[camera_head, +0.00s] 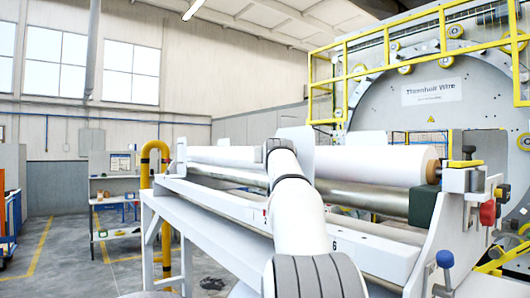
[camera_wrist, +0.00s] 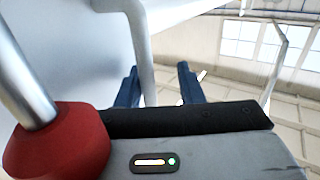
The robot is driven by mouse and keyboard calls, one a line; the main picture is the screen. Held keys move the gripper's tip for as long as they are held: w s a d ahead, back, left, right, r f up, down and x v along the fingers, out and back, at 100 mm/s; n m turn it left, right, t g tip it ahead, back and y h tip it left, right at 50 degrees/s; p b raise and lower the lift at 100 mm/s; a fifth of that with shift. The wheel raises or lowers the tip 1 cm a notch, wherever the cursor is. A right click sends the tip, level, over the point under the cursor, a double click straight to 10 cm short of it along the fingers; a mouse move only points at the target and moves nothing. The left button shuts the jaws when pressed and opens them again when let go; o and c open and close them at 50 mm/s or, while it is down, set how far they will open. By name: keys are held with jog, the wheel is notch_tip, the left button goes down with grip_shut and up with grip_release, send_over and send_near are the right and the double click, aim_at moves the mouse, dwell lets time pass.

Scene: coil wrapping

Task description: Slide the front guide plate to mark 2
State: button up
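In the head view a white upright plate (camera_head: 298,137) stands behind the end of my arm, partly hidden; it appears to be a guide plate. The white front rail (camera_head: 375,252) carries a readable "6"; I cannot make out mark 2. My arm hides my gripper there. In the wrist view my gripper (camera_wrist: 158,85) has two dark blue fingers apart. A pale bent bar (camera_wrist: 143,45) runs between them in the picture, close to the left finger, with a gap to the right one. I cannot tell whether they touch. A large pale surface (camera_wrist: 75,45) fills the left.
A white roll (camera_head: 375,163) lies above a steel roller (camera_head: 358,198). A red knob (camera_head: 488,213) and a blue knob (camera_head: 445,259) are at the right end. A red rounded part (camera_wrist: 58,142) with a metal rod is close in the wrist view. A yellow post (camera_head: 146,165) stands left.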

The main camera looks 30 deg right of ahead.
jog(key=shift+s+r, duration=0.1)
jog(key=shift+r, duration=0.15)
jog(key=r+b+v, duration=0.1)
jog(key=b+v, duration=0.2)
jog(key=v, duration=0.7)
jog(key=shift+s+d+h+b, duration=0.15)
jog(key=shift+d+h+b, duration=0.15)
jog(key=shift+d+b, duration=0.1)
jog(key=shift+f, duration=0.1)
